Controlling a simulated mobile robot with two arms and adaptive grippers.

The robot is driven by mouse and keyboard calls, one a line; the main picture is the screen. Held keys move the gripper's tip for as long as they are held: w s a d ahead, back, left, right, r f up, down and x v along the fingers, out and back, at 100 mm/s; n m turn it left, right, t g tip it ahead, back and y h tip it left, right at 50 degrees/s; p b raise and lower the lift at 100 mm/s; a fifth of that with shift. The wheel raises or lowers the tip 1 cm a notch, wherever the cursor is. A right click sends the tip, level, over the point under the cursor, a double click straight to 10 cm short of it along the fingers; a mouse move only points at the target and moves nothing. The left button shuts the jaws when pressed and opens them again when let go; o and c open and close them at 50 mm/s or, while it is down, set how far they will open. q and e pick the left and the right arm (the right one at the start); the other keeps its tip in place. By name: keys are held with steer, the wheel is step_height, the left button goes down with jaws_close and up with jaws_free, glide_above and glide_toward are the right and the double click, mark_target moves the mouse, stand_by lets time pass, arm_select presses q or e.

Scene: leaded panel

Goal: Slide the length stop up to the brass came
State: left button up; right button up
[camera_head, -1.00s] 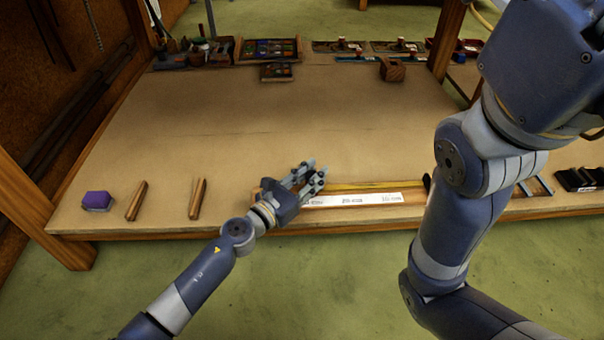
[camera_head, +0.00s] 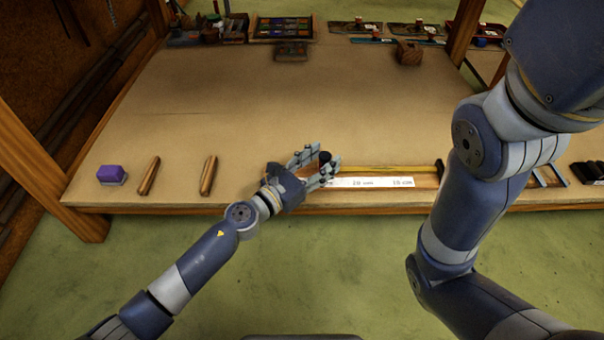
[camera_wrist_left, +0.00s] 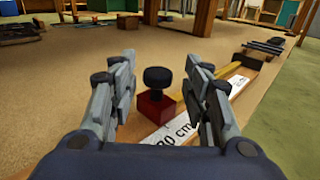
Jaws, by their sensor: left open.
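The length stop (camera_wrist_left: 157,98) is a red block with a black knob on top. It stands upright on the ruled board (camera_wrist_left: 185,128), between my left fingers in the wrist view. In the head view only its black knob (camera_head: 325,157) shows. My left gripper (camera_head: 320,168) is open around the stop, with visible space on both sides in the wrist view. The brass came (camera_head: 385,168) is a thin yellow strip lying along the board, right of the stop. Its near end is partly hidden, so I cannot tell the exact gap. My right gripper is out of view.
A dark end piece (camera_head: 439,171) stands at the board's right end. A purple block (camera_head: 111,174) and two wooden sticks lie to the left. Trays stand along the back. My right arm covers the right side. The middle of the bench is clear.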

arm_select(q)
steer(key=v, duration=0.9)
steer(key=shift+s+a, duration=0.2)
steer(key=shift+s, duration=0.15)
